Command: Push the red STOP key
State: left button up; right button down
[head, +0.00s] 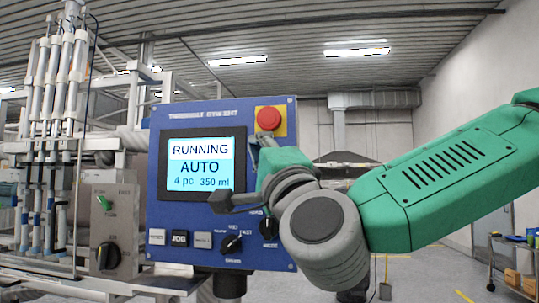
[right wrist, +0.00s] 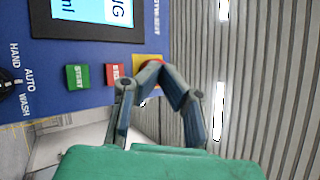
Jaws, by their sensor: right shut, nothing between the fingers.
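The red STOP key (right wrist: 114,74) shows in the right wrist view, between the green START key (right wrist: 78,76) and the yellow-backed red mushroom button (right wrist: 138,66). In the head view my right gripper and wrist hide the STOP key. My right gripper (head: 261,142) is shut and empty in front of the panel's right side, just below the mushroom button (head: 269,118). In the right wrist view its closed fingertips (right wrist: 151,68) overlap the mushroom button, beside the STOP key. I cannot tell whether they touch anything. My left gripper is not in view.
The blue panel (head: 154,215) has a screen (head: 200,164) reading RUNNING, AUTO, 4 pc 350 ml. Below it are several small keys and a black knob (head: 231,243). Filler tubes and a grey switch box (head: 113,215) stand at left. A cart (head: 515,268) stands far right.

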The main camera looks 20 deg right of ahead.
jog(key=shift+w, duration=0.1)
jog(key=w+d+p, duration=0.1)
jog(key=w+d, duration=0.3)
jog(key=w, duration=0.3)
jog(key=shift+w+d+p, duration=0.2)
jog(key=shift+w+p, duration=0.05)
jog(key=shift+p, duration=0.1)
jog(key=shift+w+d, duration=0.35)
jog(key=shift+w, duration=0.25)
dwell(2.2)
jog(key=shift+s+a+b, duration=0.1)
jog(key=shift+b, duration=0.25)
jog(key=shift+s+a+b, duration=0.3)
jog(key=shift+s, duration=0.35)
